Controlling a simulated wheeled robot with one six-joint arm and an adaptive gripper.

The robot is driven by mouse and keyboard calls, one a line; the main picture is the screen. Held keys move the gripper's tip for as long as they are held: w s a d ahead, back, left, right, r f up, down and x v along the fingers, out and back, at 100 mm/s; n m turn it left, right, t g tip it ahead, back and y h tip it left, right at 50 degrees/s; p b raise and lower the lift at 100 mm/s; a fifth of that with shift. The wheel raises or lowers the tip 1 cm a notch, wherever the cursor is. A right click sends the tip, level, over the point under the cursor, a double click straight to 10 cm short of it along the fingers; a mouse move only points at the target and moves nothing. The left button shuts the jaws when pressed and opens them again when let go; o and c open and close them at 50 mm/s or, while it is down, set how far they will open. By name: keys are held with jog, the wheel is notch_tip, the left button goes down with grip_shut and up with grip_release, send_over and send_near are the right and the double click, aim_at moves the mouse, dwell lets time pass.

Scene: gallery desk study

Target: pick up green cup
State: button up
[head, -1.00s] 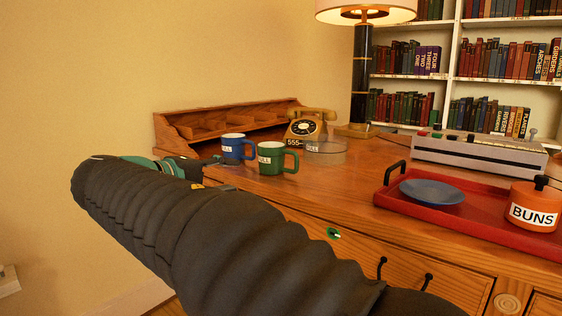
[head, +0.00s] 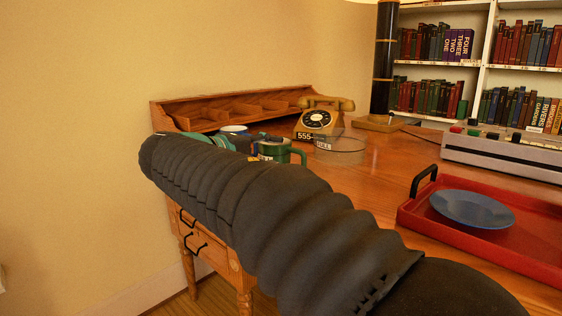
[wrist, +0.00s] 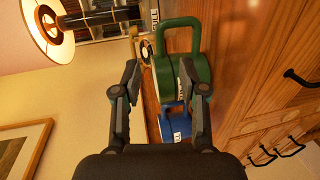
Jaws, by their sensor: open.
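The green cup (head: 284,149) stands on the desk in the head view, its lower left part hidden behind my arm. In the wrist view the green cup (wrist: 203,68) lies sideways in the tilted picture, with its handle toward the top. My gripper (wrist: 159,70) is open and empty. Its right finger overlaps the cup's body in the picture, and its left finger is clear of it. I cannot tell whether they touch. In the head view my gripper is mostly hidden behind my arm.
A blue cup (wrist: 175,122) stands close beside the green cup; only its rim (head: 234,128) shows in the head view. A clear round dish (head: 340,148) and a telephone (head: 318,119) are near. A red tray (head: 411,214) with a blue plate (head: 471,208) is at the right.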

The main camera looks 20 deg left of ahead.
aim_at(294, 151)
jog(key=shift+b+x, duration=0.3)
jog(key=shift+x, duration=3.85)
jog(key=shift+s+d, duration=0.1)
jog(key=shift+d, duration=0.05)
grip_shut()
